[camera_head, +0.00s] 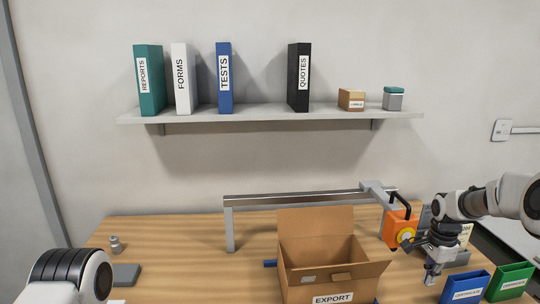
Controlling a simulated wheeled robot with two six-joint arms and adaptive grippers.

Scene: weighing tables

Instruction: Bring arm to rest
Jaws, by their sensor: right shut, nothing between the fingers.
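My right arm comes in from the right edge, and my right gripper (430,278) points down over the right part of the wooden table. It is shut and empty, just right of the open cardboard box marked EXPORT (332,299) and behind the blue bin (465,287). Of my left arm only a rounded link shows at the lower left; its gripper is out of view.
An orange device with a black handle (397,228) hangs from a metal rail (290,199), close beside my right gripper. A green bin (511,281) stands at the right. A wall shelf (270,113) holds binders and small boxes. The table's left part is mostly clear.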

